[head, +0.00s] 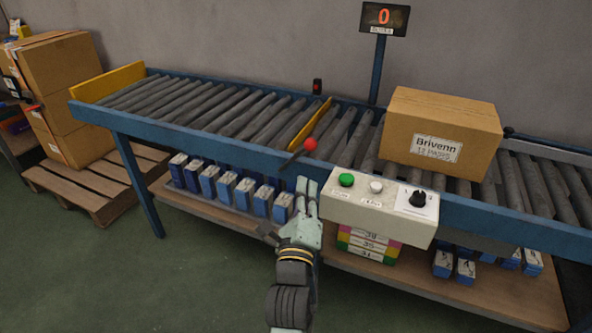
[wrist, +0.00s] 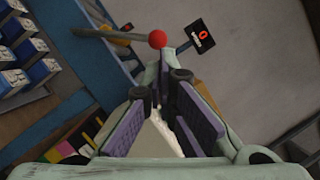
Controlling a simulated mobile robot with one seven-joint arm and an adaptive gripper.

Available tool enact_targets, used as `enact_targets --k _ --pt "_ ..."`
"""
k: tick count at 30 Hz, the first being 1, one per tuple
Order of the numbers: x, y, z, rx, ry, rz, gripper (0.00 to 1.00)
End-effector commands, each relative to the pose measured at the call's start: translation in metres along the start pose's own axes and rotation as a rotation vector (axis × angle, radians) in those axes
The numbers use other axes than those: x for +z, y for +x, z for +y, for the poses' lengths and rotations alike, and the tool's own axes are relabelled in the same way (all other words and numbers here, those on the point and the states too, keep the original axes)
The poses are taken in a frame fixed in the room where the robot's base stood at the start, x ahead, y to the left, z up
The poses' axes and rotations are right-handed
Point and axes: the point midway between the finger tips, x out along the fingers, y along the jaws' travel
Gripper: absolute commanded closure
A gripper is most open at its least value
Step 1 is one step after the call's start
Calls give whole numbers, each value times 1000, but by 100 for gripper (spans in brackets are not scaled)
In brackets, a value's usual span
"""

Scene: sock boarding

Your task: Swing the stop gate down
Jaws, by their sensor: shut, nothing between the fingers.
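The stop gate is a yellow bar (head: 309,124) across the roller conveyor (head: 215,105), left of the carton. How far it stands above the rollers is hard to tell. Its dark lever (head: 292,158) ends in a red ball (head: 310,144) at the conveyor's front rail. In the wrist view the red ball (wrist: 158,39) is just beyond the fingertips, with the lever rod (wrist: 108,34) running left from it. My gripper (head: 306,184) is shut and empty, just below and in front of the ball, apart from it as far as I can see.
A control box (head: 380,205) with green and white buttons and a dark knob is close right of my gripper. A Brivenn carton (head: 440,115) sits on the rollers at right. Several blue boxes (head: 226,186) stand on the lower shelf. A display (head: 384,18) reads 0.

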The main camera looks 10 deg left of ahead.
Motion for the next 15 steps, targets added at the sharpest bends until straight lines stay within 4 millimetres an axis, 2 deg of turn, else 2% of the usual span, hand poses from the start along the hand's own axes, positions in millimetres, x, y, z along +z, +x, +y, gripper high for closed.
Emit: enact_targets --k 1,4,15 --pt "-14 -2 3 6 32 33 100" --pt "-28 -5 6 10 75 68 100" --pt "-31 -5 7 12 91 76 100"
